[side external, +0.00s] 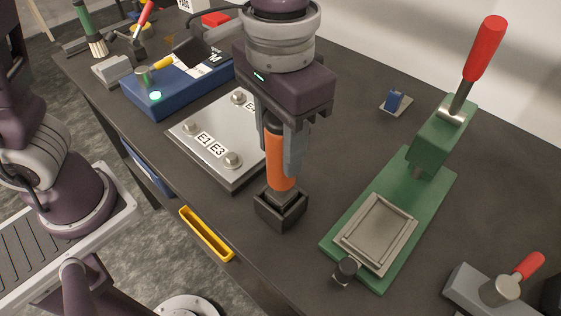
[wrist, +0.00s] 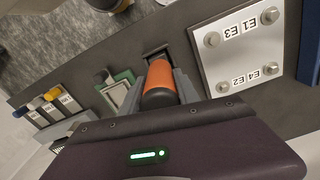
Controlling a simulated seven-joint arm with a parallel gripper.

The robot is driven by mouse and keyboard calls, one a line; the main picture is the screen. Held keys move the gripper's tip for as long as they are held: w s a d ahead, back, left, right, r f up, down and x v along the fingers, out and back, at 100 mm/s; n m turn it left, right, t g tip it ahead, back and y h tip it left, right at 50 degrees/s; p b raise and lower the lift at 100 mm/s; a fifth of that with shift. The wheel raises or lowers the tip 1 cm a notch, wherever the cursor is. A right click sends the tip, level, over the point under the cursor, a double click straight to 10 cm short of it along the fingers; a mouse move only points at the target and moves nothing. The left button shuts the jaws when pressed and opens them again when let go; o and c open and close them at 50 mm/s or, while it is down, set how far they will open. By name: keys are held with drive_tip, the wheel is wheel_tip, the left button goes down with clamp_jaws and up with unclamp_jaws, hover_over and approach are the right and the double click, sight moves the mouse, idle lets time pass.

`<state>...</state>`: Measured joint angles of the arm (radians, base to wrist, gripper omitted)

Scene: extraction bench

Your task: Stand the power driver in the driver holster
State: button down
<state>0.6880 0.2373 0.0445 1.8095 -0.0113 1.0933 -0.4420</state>
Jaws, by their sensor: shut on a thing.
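The power driver (side external: 280,165) has an orange body with dark ends and stands about upright. My gripper (side external: 284,150) points down and is shut on its upper body, a finger on each side. The driver's lower end meets the black square driver holster (side external: 281,213) on the bench. It appears to be at or inside the holster's mouth; how deep it sits is hidden. In the wrist view the orange driver (wrist: 159,84) is between my fingers (wrist: 163,88), and it hides much of the holster (wrist: 155,54) behind it.
A grey plate with bolts marked E1 and E3 (side external: 205,140) lies left of the holster. A green press with a red lever (side external: 430,160) stands to the right. A yellow tray (side external: 207,234) is at the bench's front edge. A blue box (side external: 165,92) sits farther back.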

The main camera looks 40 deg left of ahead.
drive_tip(key=shift+f, duration=1.5)
drive_tip(key=c, duration=0.9)
unclamp_jaws()
wheel_tip(320, 180, up, 12)
drive_tip(key=shift+r, duration=0.15)
drive_tip(key=s+a+f+t, duration=0.1)
drive_tip(key=s+a+t, duration=0.1)
drive_tip(key=a, duration=0.4)
drive_tip(key=s+a+f+n+t, duration=0.1)
drive_tip(key=s+a+f, duration=0.1)
drive_tip(key=s+a, duration=0.2)
drive_tip(key=s+a+f+n+t, duration=0.1)
drive_tip(key=s+a+f+t, duration=0.1)
drive_tip(key=a, duration=0.7)
drive_tip(key=shift+s+a+t, duration=0.2)
drive_tip(key=shift+s+t, duration=0.1)
drive_tip(key=shift+s, duration=0.25)
